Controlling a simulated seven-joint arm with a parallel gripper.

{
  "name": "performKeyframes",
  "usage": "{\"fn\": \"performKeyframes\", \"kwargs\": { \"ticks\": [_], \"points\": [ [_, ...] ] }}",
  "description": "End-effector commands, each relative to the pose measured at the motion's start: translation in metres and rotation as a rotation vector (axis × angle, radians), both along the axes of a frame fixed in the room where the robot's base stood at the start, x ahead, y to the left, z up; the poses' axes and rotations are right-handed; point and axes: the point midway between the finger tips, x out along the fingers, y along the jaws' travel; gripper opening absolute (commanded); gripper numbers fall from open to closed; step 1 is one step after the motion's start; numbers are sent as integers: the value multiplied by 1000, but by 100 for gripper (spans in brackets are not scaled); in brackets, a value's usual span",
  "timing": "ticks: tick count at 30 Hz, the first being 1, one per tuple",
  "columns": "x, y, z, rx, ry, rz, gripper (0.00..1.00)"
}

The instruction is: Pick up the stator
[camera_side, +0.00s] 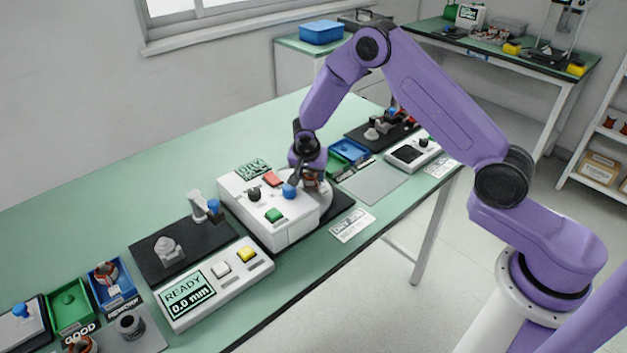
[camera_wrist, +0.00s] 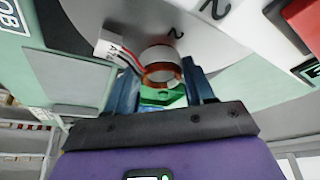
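The stator (camera_wrist: 160,66) is a short ring with copper windings and a pale rim, seen in the wrist view between and just beyond my fingertips. Red, black and white wires run from it to a small white connector (camera_wrist: 112,48) at its left. It sits by a round grey plate marked with a 2. My gripper (camera_wrist: 160,72) has its two blue fingers apart, one on each side of the stator, with small gaps showing. In the side view my gripper (camera_side: 302,181) is low over the round plate (camera_side: 322,198), and the stator is mostly hidden there.
The white tester (camera_side: 268,205) with red, green and blue controls stands right beside my gripper. Blue and green bins (camera_side: 345,152) and a grey mat (camera_side: 373,184) lie to the right. A READY display unit (camera_side: 215,285) and more bins are at the front left.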

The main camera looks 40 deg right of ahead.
Motion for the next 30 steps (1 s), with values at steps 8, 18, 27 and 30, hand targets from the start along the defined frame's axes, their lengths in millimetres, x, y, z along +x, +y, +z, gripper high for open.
{"fn": "performKeyframes", "kwargs": {
  "ticks": [8,18,27,30],
  "points": [
    [0,0,0,0,0,0,16],
    [1,1,12,0,-4,0,16],
    [-18,0,54,1,-3,1,16],
    [-32,0,72,1,-4,1,16]
  ]
}}
